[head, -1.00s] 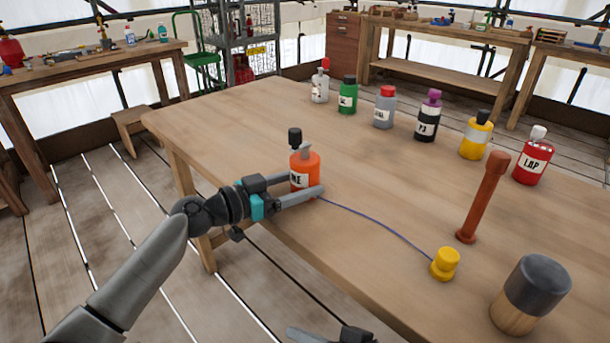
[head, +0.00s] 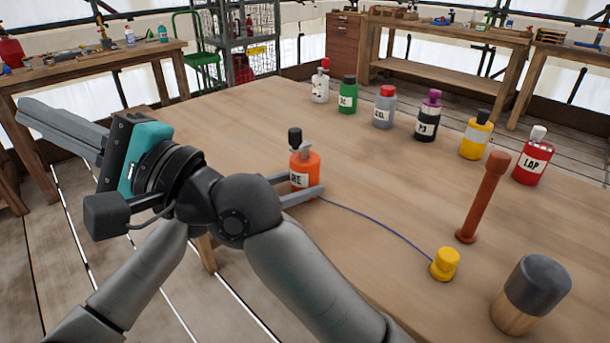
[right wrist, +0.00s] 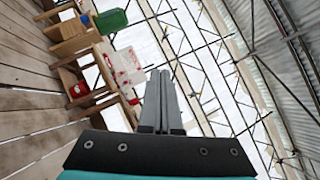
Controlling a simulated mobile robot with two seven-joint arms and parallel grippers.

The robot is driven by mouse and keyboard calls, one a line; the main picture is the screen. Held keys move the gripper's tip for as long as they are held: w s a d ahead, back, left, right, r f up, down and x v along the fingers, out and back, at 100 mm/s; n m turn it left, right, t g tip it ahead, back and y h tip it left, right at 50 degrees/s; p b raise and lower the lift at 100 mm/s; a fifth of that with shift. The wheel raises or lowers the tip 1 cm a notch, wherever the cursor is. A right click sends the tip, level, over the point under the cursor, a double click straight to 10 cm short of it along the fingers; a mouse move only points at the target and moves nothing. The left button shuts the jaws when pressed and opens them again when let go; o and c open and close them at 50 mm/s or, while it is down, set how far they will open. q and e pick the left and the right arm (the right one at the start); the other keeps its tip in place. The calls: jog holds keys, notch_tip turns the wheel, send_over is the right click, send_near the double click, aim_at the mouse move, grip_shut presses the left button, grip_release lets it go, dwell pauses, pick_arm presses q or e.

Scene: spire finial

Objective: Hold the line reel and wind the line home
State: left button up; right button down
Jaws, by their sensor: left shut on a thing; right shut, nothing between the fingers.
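The line reel (head: 305,163) is an orange bottle-shaped body with a black knob on top and a partly hidden label. It stands upright near the table's left edge. A thin blue line (head: 378,220) runs from the reel across the tabletop to a small yellow weight (head: 444,265). My right gripper (head: 24,115) is shut and empty, left of the table, pointing left; its closed fingers show in the right wrist view (right wrist: 161,75).
Several labelled bottles (head: 426,122) stand in a row along the table's far side. A brown post (head: 483,198) and a grey-topped wooden cylinder (head: 533,295) stand at the right. The middle of the wooden table (head: 240,125) is clear. Side benches (head: 90,70) stand behind.

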jog(key=w+a+f+n+g+h, duration=0.2)
jog(key=a+f+n+g+h, duration=0.15)
jog(key=f+n+h, duration=0.25)
jog(key=w+d+f+n+t+h, duration=0.25)
jog(key=w+d+f+h, duration=0.3)
jog(key=w+d, duration=0.3)
jog(key=w+d+r+h, duration=0.3)
jog(key=d, duration=0.4)
jog(key=w+d+r+n+h, duration=0.1)
jog(key=w+d+r+h, duration=0.2)
jog(key=d, duration=0.5)
jog(key=w+d+r+h, duration=0.3)
jog(key=d, duration=0.4)
notch_tip(320, 180, down, 7)
jog(key=shift+s+t, duration=0.2)
jog(key=shift+t, duration=0.2)
jog(key=shift+f, duration=1.4)
